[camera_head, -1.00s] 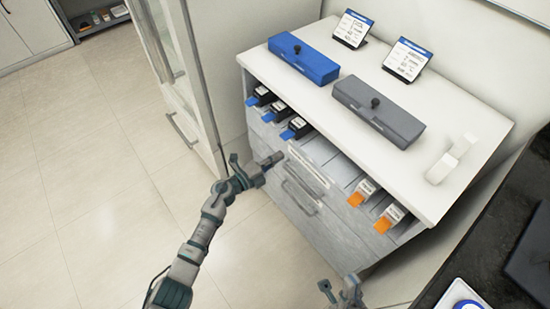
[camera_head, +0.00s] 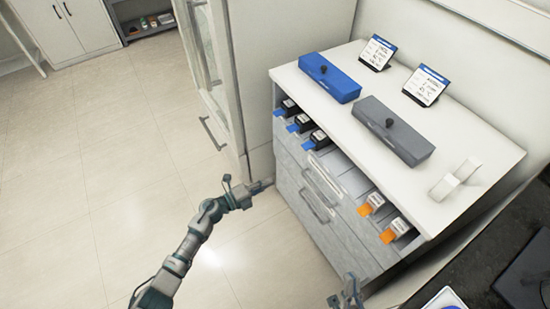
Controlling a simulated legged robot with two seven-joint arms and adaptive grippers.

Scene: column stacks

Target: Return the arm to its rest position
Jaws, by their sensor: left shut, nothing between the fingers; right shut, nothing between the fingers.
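My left gripper (camera_head: 262,186) is at the end of the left arm, which comes up from the lower left. It is shut and empty, in front of the left side of the grey cabinet (camera_head: 312,200), apart from the column boxes. My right gripper (camera_head: 348,290) shows at the bottom edge, shut and empty, in front of the cabinet's lower right part. The rest of the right arm is out of view.
On the cabinet top (camera_head: 460,130) stand a blue case (camera_head: 329,77), a grey case (camera_head: 393,130), two label stands (camera_head: 377,52) (camera_head: 426,85) and a white holder (camera_head: 456,179). The top slot holds black-and-blue boxes (camera_head: 301,123) and orange-and-white boxes (camera_head: 396,230). Floor at left is clear.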

